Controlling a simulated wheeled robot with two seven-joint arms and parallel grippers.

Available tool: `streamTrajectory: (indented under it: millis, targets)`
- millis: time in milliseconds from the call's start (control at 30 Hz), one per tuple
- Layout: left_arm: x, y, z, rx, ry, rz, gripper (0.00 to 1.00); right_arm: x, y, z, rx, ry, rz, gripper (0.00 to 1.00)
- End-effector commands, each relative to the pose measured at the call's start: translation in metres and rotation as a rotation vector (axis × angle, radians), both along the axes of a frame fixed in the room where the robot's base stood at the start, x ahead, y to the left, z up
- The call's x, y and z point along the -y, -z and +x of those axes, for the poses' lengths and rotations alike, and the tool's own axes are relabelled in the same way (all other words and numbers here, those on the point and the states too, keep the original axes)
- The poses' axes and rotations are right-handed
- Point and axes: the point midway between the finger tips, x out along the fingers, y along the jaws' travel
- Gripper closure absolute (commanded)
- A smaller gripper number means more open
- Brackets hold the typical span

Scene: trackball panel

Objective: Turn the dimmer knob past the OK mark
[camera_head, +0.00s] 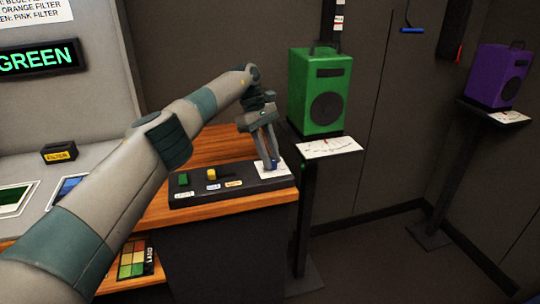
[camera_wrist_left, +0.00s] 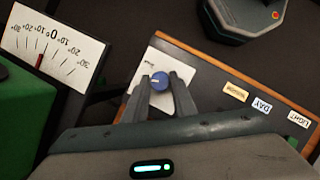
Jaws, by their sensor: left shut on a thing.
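The blue dimmer knob (camera_wrist_left: 159,81) sits on a white plate (camera_wrist_left: 172,65) at the end of the dark control panel (camera_head: 228,184). My left gripper (camera_head: 269,161) comes down on the knob from above. In the left wrist view its two fingers (camera_wrist_left: 161,88) stand on either side of the knob, shut on it. In the head view the fingers mostly hide the knob. The OK mark cannot be read in either view. My right gripper is not in view.
A green switch (camera_head: 183,179) and a yellow switch (camera_head: 211,174) sit on the same panel, left of the knob. A green speaker (camera_head: 320,92) stands close by at right, with a scale plate (camera_head: 330,148) below it. A purple speaker (camera_head: 499,76) is farther right.

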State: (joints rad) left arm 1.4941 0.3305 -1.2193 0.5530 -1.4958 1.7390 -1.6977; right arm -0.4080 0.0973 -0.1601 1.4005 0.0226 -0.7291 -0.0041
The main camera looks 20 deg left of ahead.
Motion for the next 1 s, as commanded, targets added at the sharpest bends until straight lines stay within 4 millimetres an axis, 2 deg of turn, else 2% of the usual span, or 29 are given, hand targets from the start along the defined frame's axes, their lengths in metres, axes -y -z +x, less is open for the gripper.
streamTrajectory:
  millis: [600, 633, 700, 1000]
  targets:
    - [-0.0008, -0.0011, 0.0012, 0.004, 0.044, 0.002, 0.98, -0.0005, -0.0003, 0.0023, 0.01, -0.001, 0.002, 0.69]
    - [-0.0008, -0.0011, 0.0012, 0.004, 0.044, 0.002, 0.69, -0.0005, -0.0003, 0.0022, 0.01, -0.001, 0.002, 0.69]
    - [-0.0008, -0.001, 0.0011, 0.004, 0.044, 0.002, 0.57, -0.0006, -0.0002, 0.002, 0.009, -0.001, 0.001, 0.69]
    - [-0.0001, -0.0007, 0.0007, 0.002, 0.045, 0.0, 0.57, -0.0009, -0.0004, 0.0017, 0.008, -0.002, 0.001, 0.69]
